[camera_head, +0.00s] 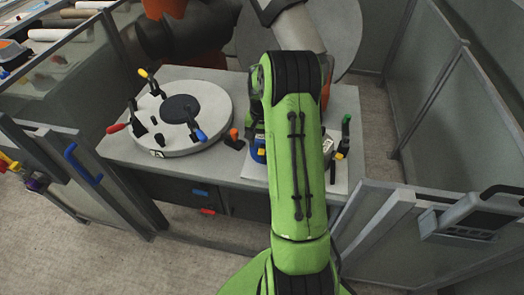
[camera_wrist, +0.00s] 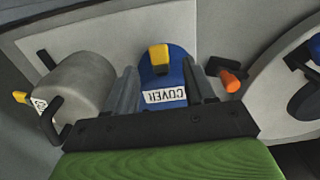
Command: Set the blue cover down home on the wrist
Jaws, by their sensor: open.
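The blue cover (camera_wrist: 178,78) is in the wrist view, with a yellow grip on it and a white label reading COVER upside down. In the head view a blue edge of it (camera_head: 258,157) shows left of my green arm. My gripper (camera_wrist: 161,72) is open, one finger on each side of the cover; I cannot tell whether they touch it. A grey cylinder (camera_wrist: 84,80) with a small label and black clamps lies left of my fingers; it may be the wrist, but I cannot tell. My arm hides most of this area in the head view.
A round grey plate (camera_head: 207,100) with several coloured clamps stands left on the bench (camera_head: 226,168). An orange-tipped clamp (camera_wrist: 229,80) stands close to the right finger. A green-handled clamp (camera_head: 345,130) stands right of my arm. Grey panels (camera_head: 438,85) enclose the right side.

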